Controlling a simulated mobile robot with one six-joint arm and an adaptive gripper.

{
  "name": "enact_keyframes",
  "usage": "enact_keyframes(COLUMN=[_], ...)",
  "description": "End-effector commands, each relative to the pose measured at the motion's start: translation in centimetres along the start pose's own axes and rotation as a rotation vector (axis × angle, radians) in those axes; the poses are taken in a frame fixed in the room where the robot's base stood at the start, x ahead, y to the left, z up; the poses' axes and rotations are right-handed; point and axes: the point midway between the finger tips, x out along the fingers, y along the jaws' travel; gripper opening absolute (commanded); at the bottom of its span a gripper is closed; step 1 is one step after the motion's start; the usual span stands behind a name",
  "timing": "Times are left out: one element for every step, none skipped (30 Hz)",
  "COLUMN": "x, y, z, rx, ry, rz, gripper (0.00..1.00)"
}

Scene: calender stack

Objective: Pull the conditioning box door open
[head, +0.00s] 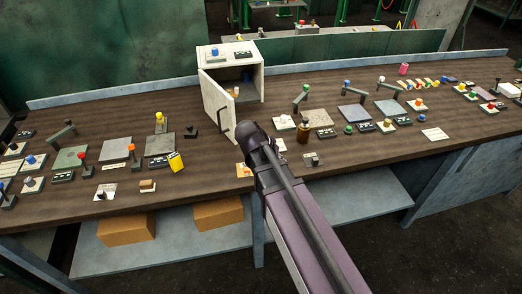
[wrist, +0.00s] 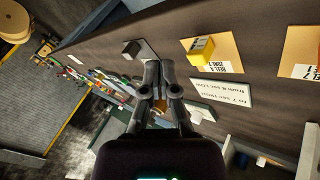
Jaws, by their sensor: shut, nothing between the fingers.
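The conditioning box (head: 263,82) is a white box standing at the back of the bench in the head view. Its door (head: 214,100) stands partly open, swung out toward the front on the left side, and part of the inside shows. A dark handle (head: 226,137) is at the door's lower free edge. My gripper (head: 246,130) is just right of the door's free edge in the head view; whether it touches the door I cannot tell. In the wrist view my gripper's fingers (wrist: 160,70) are together with nothing between them.
An amber bottle (head: 303,133) and a grey block (head: 312,159) stand right of my gripper. A yellow tilted block (head: 175,161) and several plates, knobs and levers lie left of the box. In the wrist view a yellow block (wrist: 201,48) sits on a card.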

Motion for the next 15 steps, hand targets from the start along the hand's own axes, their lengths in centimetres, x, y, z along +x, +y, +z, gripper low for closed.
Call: enact_keyframes(x=[1.0,1.5,2.1,2.6,3.0,3.5,3.9,4.2,4.5,4.8,5.0,5.3,5.5,5.7,5.9], y=[1.0,1.4,1.8,2.1,2.5,2.9,3.2,3.4,3.8,4.0,4.2,4.5,4.6,4.8,5.0], z=[0.5,0.7,0.9,1.1,1.3,1.6,1.8,1.9,2.1,2.3,2.4,2.6,2.7,2.9,3.0], rx=[-0.02,-0.036,-0.057,-0.072,-0.086,-0.105,-0.117,-0.129,-0.144,-0.154,-0.163,-0.175,-0.183,-0.189,-0.198], ry=[-0.033,-0.052,-0.074,-0.09,-0.105,-0.123,-0.134,-0.144,-0.155,-0.162,-0.169,-0.176,-0.179,-0.183,-0.187], rz=[-0.033,-0.056,-0.088,-0.113,-0.138,-0.172,-0.196,-0.221,-0.252,-0.274,-0.296,-0.323,-0.341,-0.361,-0.385], gripper=[0.0,0.0,0.0,0.0,0.0,0.0,0.0,0.0,0.0,0.0,0.0,0.0,0.0,0.0,0.0])
